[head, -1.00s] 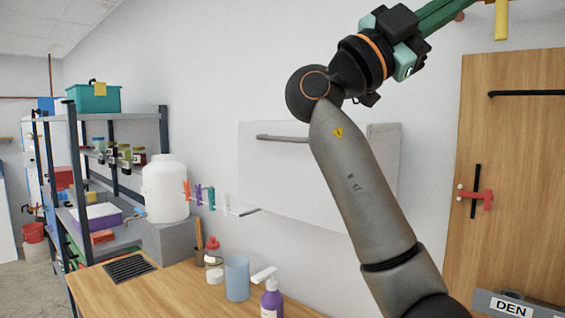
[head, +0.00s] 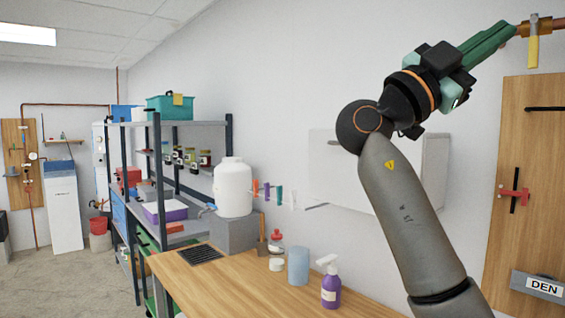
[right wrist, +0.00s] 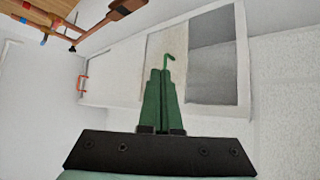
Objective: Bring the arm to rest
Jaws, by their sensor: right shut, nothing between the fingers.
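My right arm rises from the lower right of the head view, bends, and points to the upper right. Its green-fingered right gripper (head: 508,32) is high in front of the white wall. In the right wrist view the two green fingers (right wrist: 163,74) lie together, shut, with nothing between them. A thin green hook shape (right wrist: 168,60) shows near the fingertips; I cannot tell what it belongs to. My left gripper is in neither view.
A wooden bench (head: 225,283) below holds a purple pump bottle (head: 331,289), a blue cup (head: 298,266) and a white tank (head: 233,190) on a grey block. Shelving (head: 130,190) stands left. A wooden door (head: 530,190) is at right.

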